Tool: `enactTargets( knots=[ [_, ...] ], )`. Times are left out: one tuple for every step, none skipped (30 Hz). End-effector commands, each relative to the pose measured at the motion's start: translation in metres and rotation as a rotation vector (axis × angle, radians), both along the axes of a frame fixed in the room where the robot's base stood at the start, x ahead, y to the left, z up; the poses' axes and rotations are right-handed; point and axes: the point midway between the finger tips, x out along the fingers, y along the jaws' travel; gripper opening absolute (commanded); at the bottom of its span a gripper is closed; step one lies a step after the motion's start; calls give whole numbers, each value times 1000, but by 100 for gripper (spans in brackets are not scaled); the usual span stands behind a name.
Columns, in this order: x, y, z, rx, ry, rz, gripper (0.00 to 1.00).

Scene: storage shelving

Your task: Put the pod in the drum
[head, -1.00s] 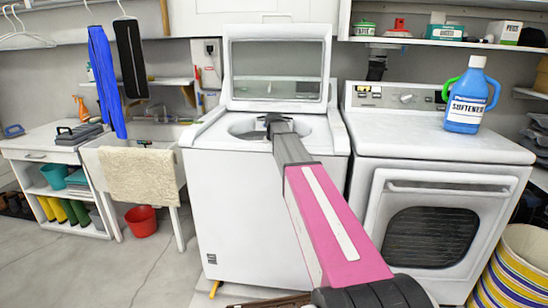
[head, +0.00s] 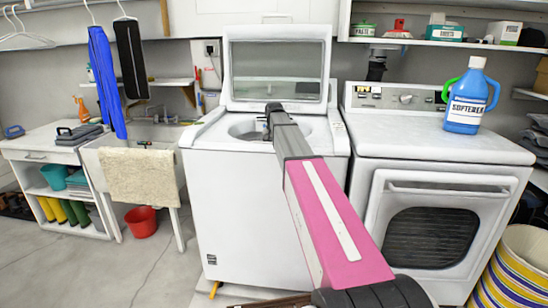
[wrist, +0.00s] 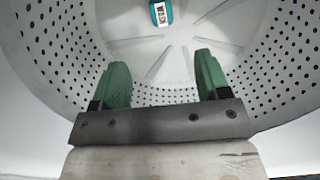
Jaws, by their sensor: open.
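The drum (head: 240,129) is the round tub in the top of the white washing machine, whose lid stands open. In the wrist view the perforated drum wall (wrist: 272,70) curves around a pale ribbed bottom. A small teal pod (wrist: 160,12) with a white label lies on the drum bottom, partly cut off by the top of the picture. My gripper (wrist: 158,75) is open, its two green fingers wide apart with nothing between them. The pod is beyond the fingertips and apart from them. In the head view my gripper (head: 271,110) is over the drum opening, small and partly hidden by my arm.
The raised lid (head: 277,63) stands behind the drum opening. A white dryer (head: 440,200) with a blue softener jug (head: 468,98) on top is close on the right. A sink with a draped towel (head: 140,177) is on the left. Open floor lies front left.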

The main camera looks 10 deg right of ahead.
Motion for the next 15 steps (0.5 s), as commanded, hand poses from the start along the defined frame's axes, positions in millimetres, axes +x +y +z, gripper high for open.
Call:
enactTargets(
  knots=[
    [1,0,11,0,-2,0,69],
    [1,0,17,0,-2,0,69],
    [1,0,25,0,-2,0,69],
    [1,0,31,0,-2,0,69],
    [1,0,36,0,-1,0,69],
    [1,0,43,0,-2,0,69],
    [1,0,48,0,-2,0,69],
    [1,0,53,-1,-2,0,69],
    [1,0,59,0,-1,0,69],
    [1,0,62,0,-1,0,69],
    [1,0,65,0,-1,0,69],
    [1,0,69,0,-1,0,69],
    [1,0,72,0,-1,0,69],
    [0,0,74,0,-1,0,69],
    [0,0,77,0,0,0,69]
  ],
)
